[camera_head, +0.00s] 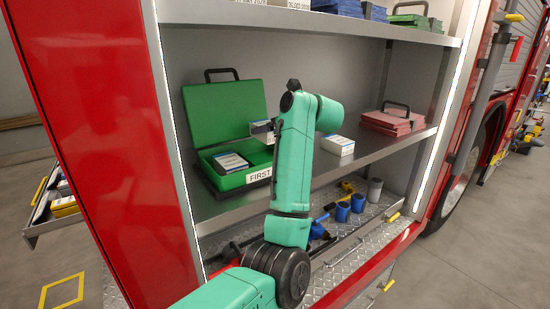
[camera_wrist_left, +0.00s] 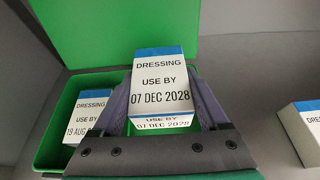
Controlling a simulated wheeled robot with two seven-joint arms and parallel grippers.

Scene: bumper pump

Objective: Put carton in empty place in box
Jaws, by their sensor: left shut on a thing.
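The green box (camera_head: 222,107) stands open on the shelf with its lid raised. Its front edge reads "FIRST"; my arm hides the rest. One white and blue dressing carton (camera_head: 231,162) lies in the left side of the box; it also shows in the left wrist view (camera_wrist_left: 87,112), marked "19 AUG". My left gripper (camera_wrist_left: 163,100) is shut on another dressing carton (camera_wrist_left: 160,82) marked "07 DEC 2028". The held carton is partly visible in the head view (camera_head: 262,126), above the right part of the box, where bare green floor shows. My right gripper is not in view.
A loose white carton (camera_head: 338,145) lies on the shelf (camera_head: 330,172) right of the box. A closed red case (camera_head: 392,121) is further right. An upper shelf (camera_head: 300,19) with cartons and cases runs above.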

